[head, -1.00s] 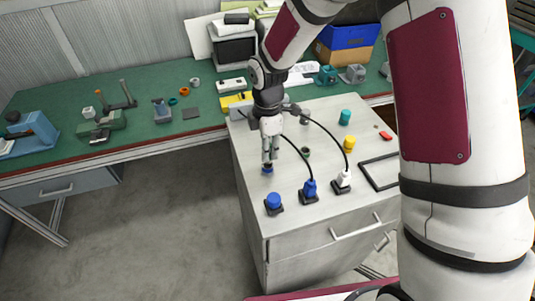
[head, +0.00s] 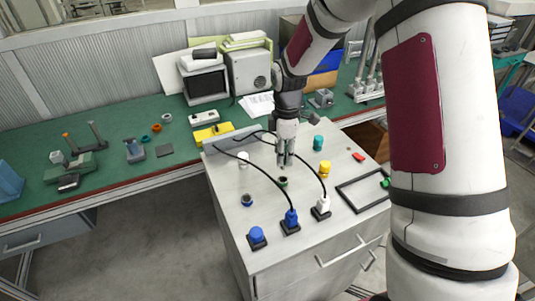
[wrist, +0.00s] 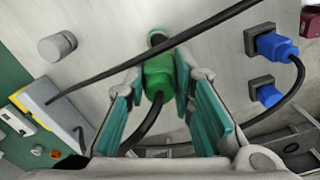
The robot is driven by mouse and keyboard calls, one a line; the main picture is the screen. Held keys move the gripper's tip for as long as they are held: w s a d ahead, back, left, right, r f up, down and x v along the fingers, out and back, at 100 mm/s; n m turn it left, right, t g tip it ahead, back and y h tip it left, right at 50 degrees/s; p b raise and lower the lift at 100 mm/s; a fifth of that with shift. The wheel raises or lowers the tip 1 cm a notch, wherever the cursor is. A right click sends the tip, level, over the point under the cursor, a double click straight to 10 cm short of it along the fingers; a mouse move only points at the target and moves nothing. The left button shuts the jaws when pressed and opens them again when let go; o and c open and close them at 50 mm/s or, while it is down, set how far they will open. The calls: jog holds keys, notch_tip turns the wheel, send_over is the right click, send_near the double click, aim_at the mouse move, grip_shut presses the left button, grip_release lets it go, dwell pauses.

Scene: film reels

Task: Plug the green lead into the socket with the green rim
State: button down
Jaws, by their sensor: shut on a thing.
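My gripper (head: 285,163) is over the cabinet top, just above the socket with the dark green rim (head: 283,182). In the wrist view my gripper (wrist: 165,95) is shut on the green plug (wrist: 159,74) of the green lead, between its teal pads. The lead's black cable (wrist: 147,125) runs back between the fingers. The round green-rimmed socket (wrist: 156,39) lies right beyond the plug's front end. A black cable crosses between them in the picture and hides part of this spot. I cannot tell whether plug and socket touch.
A blue-rimmed socket (head: 247,200) is left of the green one. A blue plug (head: 291,217) and white plug (head: 322,206) stand in front, with black cables arching near my gripper. A blue cap (head: 257,235), yellow cylinder (head: 325,169) and black frame (head: 350,203) are also on top.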

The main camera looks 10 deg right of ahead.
aim_at(284, 167)
jog(key=shift+d+f+b, duration=0.1)
jog(key=shift+f+b, duration=0.6)
jog(key=shift+f, duration=2.15)
jog(key=shift+f, duration=0.45)
jog(key=c, duration=1.7)
grip_release()
jog(key=shift+o, duration=0.2)
jog(key=shift+r+p, duration=1.2)
jog(key=shift+r, duration=4.3)
